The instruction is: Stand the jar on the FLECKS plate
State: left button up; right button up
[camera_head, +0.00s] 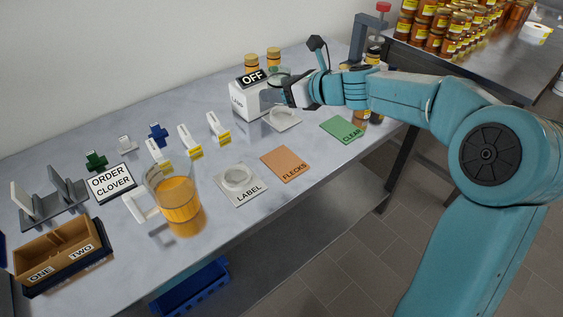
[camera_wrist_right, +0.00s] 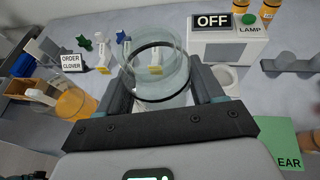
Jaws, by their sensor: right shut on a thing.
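My right gripper (camera_head: 290,92) is shut on a clear glass jar (camera_head: 278,74), held in front of the lamp box. In the right wrist view the jar (camera_wrist_right: 156,66) sits between the two fingers (camera_wrist_right: 165,100), with a dark ring around it, and things behind show through it. In the head view the gripper hides part of the jar. The FLECKS plate (camera_head: 285,163) is a flat orange square near the table's front edge, bare, between the LABEL plate (camera_head: 241,188) and the green CLEAR plate (camera_head: 342,130). My left gripper is in neither view.
The white lamp box (camera_head: 246,99) reads OFF. A round white holder (camera_head: 284,118) stands before it. A pitcher of amber liquid (camera_head: 175,203) is at the left front, near an ORDER CLOVER sign (camera_head: 110,182) and a ONE/TWO tray (camera_head: 60,253). Stacked honey jars (camera_head: 440,30) stand at the right back.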

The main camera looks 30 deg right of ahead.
jog(key=b, duration=0.7)
send_over(282, 159)
notch_tip(282, 159, down, 15)
jog(key=shift+f, duration=0.1)
notch_tip(282, 159, down, 4)
jog(key=shift+f+b, duration=0.15)
jog(key=shift+b, duration=0.95)
jog(key=shift+f, duration=0.25)
jog(key=shift+s+r, duration=0.1)
jog(key=shift+f, duration=0.2)
jog(key=o, duration=1.2)
jog(key=shift+o, duration=0.2)
